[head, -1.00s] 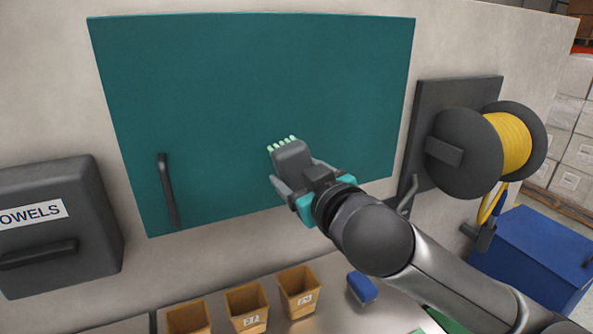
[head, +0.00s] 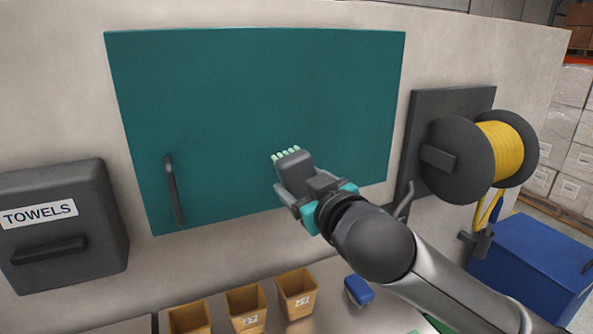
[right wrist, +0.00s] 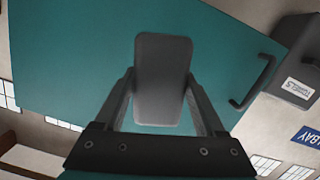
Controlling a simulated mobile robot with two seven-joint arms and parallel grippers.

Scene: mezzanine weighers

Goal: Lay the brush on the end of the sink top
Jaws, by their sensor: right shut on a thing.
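My right gripper (head: 292,182) is shut on a brush (head: 295,163) with a dark grey body and pale green bristles. It holds the brush up in front of the teal wall panel, above the sink top. In the right wrist view, the grey body of the brush (right wrist: 163,75) sits between both fingers of the gripper (right wrist: 160,90); its bristles are hidden there. The steel sink top (head: 335,312) shows at the bottom of the head view, well below the brush. My left gripper is out of view.
Several tan bins (head: 297,292) stand along the sink top. A blue block-like object (head: 358,291) lies right of them. A teal panel with a dark handle (head: 174,190), a towel dispenser (head: 65,225) and a yellow hose reel (head: 500,155) are on the wall. A blue chest (head: 530,262) stands at right.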

